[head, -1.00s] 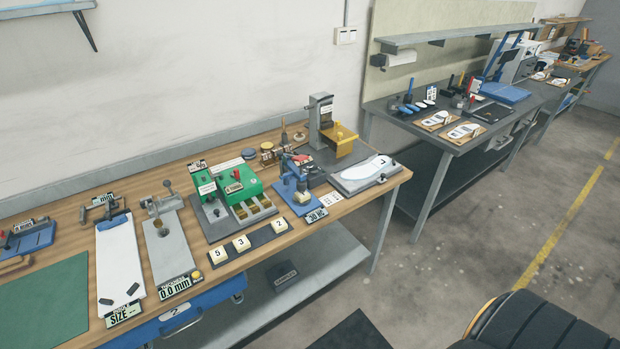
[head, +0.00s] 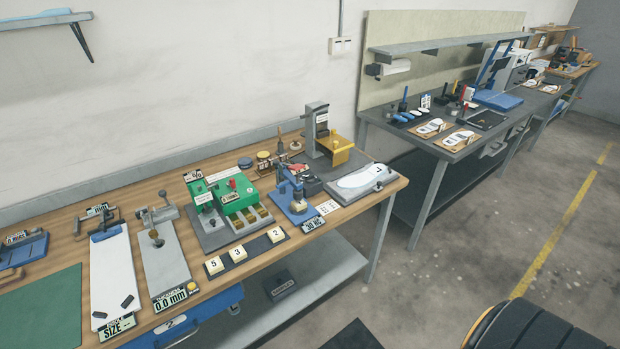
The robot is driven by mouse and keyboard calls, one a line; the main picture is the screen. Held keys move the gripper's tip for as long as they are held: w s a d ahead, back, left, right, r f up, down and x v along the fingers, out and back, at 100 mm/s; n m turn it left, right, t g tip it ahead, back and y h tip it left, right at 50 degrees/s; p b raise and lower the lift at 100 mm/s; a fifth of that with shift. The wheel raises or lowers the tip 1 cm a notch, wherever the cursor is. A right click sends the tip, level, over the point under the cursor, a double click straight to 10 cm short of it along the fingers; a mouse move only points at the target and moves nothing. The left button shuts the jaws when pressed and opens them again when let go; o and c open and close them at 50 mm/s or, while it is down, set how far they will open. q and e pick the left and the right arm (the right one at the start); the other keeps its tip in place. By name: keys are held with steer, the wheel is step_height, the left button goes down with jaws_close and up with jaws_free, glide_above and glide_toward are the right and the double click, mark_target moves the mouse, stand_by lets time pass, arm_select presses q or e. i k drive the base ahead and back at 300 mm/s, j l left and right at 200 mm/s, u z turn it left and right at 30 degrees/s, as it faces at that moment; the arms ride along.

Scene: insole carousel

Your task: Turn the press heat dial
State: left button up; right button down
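No heat dial can be made out at this size. A blue-framed machine with a flat blue bed (head: 498,100) and a grey-white box (head: 517,68) stands on the dark far bench and looks like a press. On the near wooden bench, a small blue lever device (head: 294,201) stands behind a label (head: 313,224) that seems to read 30 KG. To its left is a green device (head: 222,196) with a red knob or lever. Neither of my grippers is in view.
The wooden bench (head: 316,236) is crowded with fixtures, numbered blocks (head: 237,254) and a white insole on a grey plate (head: 362,180). The far bench (head: 455,150) holds tools and insole boards. Grey floor (head: 470,230) with a yellow line lies open at the right.

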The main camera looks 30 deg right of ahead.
mark_target(309, 178)
steer(key=i+l+z, duration=0.3)
steer(key=z, duration=0.15)
steer(key=i+l+z, duration=0.4)
